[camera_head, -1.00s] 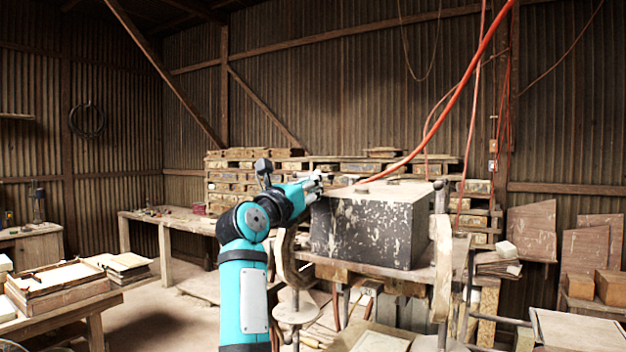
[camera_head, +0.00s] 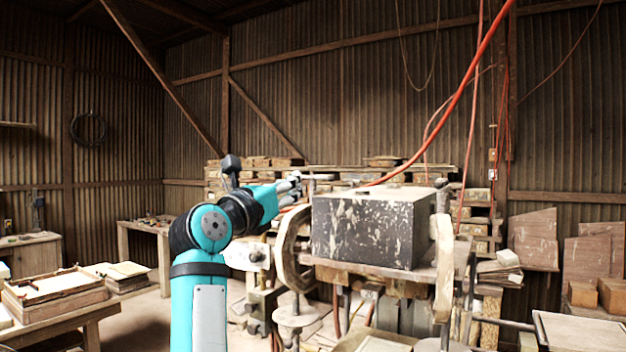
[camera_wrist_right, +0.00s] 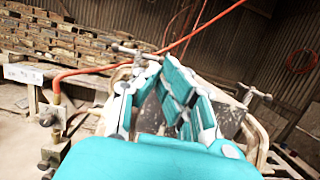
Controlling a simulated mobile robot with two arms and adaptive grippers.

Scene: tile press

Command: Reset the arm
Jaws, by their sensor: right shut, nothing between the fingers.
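My right gripper (camera_head: 294,186) is at the end of my teal arm, left of the middle in the head view. Its fingers are shut with nothing held. They also fill the middle of the wrist view (camera_wrist_right: 150,60), with teal and grey links. The tile press stands just right of the gripper; its dark, paint-speckled block (camera_head: 365,232) sits between curved, worn side frames (camera_head: 290,250). I see a gap between the fingertips and the block in the head view, but depth is hard to judge. My left gripper is not in view.
A red hose (camera_head: 455,105) hangs down behind the press and also crosses the wrist view (camera_wrist_right: 205,40). Stacked wooden pieces (camera_head: 250,172) stand at the back. A bench (camera_head: 140,226) and a table with a wooden tray (camera_head: 55,295) are at left.

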